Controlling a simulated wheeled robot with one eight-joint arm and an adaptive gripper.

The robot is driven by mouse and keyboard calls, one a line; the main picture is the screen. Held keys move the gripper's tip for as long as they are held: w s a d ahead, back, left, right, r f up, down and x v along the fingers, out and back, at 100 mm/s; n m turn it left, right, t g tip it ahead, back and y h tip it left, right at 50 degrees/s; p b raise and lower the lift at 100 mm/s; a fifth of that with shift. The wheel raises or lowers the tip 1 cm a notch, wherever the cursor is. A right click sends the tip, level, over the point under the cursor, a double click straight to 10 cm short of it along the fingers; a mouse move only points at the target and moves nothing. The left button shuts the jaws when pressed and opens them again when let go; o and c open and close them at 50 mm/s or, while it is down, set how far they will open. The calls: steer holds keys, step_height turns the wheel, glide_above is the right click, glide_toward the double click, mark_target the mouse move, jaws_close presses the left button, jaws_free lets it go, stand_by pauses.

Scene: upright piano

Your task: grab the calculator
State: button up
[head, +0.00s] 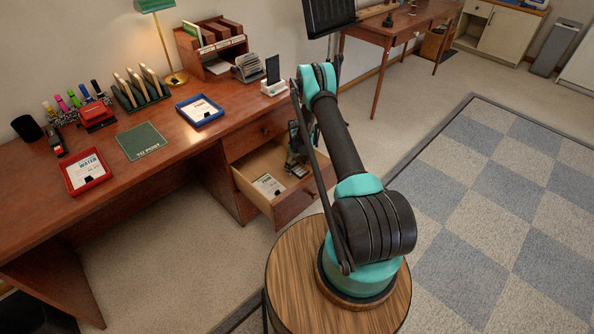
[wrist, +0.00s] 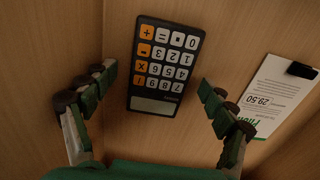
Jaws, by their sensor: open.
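The calculator (wrist: 163,64) is dark with white and orange keys and a pale display. In the wrist view it lies on the wooden floor of a drawer, its display end toward my gripper. My gripper (wrist: 158,87) has two green-padded fingers spread apart, one on each side of the calculator's display end. It is open, with a visible gap between each finger and the calculator. In the head view my gripper (head: 297,158) reaches down into the open desk drawer (head: 291,207), partly hidden by my arm. The calculator shows there as a small dark shape (head: 299,171), partly covered.
A clipboard with a printed sheet (wrist: 277,95) lies in the drawer to the right of the calculator in the wrist view. The drawer walls stand close around my gripper. The desk (head: 185,150) above holds trays, pens and a lamp (head: 155,6).

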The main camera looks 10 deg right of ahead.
steer(key=shift+c, duration=0.4)
steer(key=c, duration=1.2)
steer(key=shift+r, duration=0.2)
